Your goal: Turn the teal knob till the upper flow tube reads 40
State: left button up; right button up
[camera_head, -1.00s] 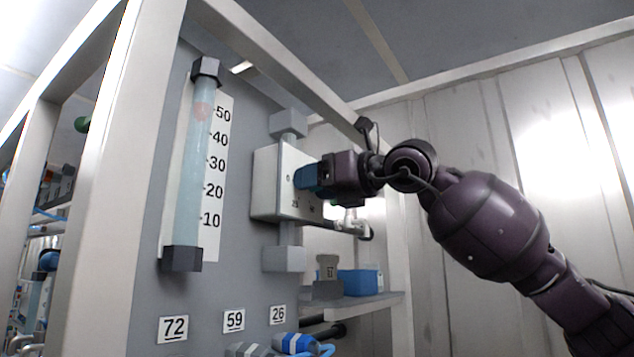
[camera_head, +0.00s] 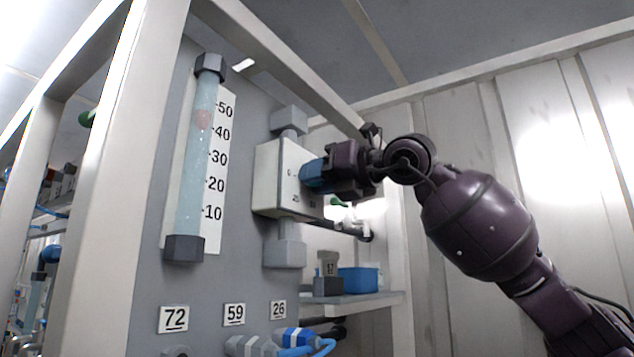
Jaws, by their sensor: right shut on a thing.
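The upper flow tube (camera_head: 195,170) stands upright on the grey panel, with a scale plate (camera_head: 214,190) marked from 10 to 50 on its right. A reddish float (camera_head: 203,120) sits in the tube between the 40 and 50 marks. The teal knob (camera_head: 312,174) is on the face of a white box (camera_head: 275,180) right of the tube, partly hidden by my gripper. My right gripper (camera_head: 325,170) is shut on the knob, its arm coming from the lower right. My left gripper is not in view.
A metal frame post (camera_head: 125,180) stands left of the panel, and a beam runs above it. Below the box are a shelf (camera_head: 365,300) with a blue bin (camera_head: 358,280), number plates, and blue fittings.

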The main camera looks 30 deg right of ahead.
jog(key=o, duration=0.9)
jog(key=b+v, duration=0.2)
jog(key=v, duration=0.8)
jog(key=shift+s+d+b, duration=0.2)
jog(key=shift+s+b, duration=0.15)
